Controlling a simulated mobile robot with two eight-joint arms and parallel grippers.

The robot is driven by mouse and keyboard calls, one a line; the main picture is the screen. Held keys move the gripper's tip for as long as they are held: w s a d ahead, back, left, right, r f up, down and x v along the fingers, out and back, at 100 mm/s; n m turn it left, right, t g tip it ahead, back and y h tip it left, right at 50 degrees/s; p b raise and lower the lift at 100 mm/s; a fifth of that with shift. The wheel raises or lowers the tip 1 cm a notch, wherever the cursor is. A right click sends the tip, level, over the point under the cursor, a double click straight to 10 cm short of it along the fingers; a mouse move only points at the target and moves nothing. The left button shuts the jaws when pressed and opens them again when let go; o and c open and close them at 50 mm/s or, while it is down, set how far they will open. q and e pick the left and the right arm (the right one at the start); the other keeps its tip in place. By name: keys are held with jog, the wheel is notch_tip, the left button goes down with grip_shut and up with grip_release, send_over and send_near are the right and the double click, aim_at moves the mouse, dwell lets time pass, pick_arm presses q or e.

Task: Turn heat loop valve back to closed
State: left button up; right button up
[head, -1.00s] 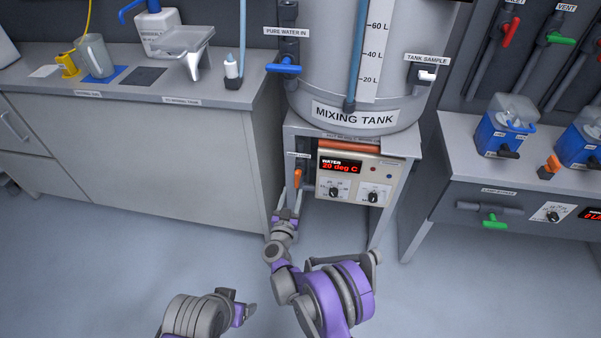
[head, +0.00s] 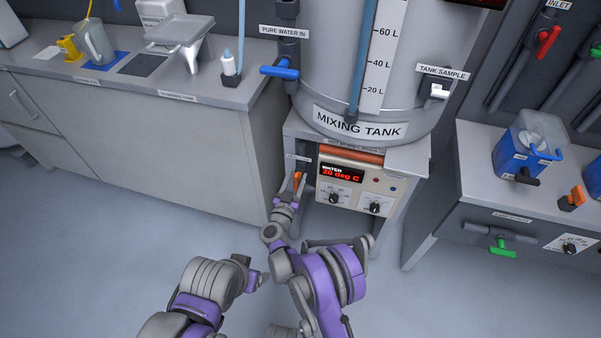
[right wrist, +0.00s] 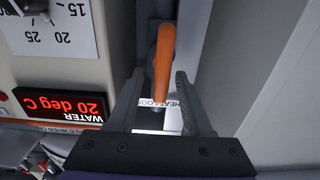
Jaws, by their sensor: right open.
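The heat loop valve's orange handle (head: 297,177) is at the left of the control panel under the mixing tank. In the right wrist view the orange handle (right wrist: 164,60) runs lengthwise between my right gripper's fingers, with visible gaps beside it. My right gripper (head: 290,185) is open around the handle; its two fingers also show in the right wrist view (right wrist: 161,80). The heat loop label (right wrist: 165,103) is partly hidden by the handle. My left arm is folded low in the head view, with its end (head: 262,278) too unclear to read its jaws.
The water panel (head: 355,188) reads 20 deg C and has two knobs. The mixing tank (head: 375,75) stands above it. A long counter (head: 150,90) is at left, a bench with a blue container (head: 520,165) at right. The floor between is clear.

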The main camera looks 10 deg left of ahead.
jog(key=shift+w, duration=0.1)
grip_shut()
dwell(0.3)
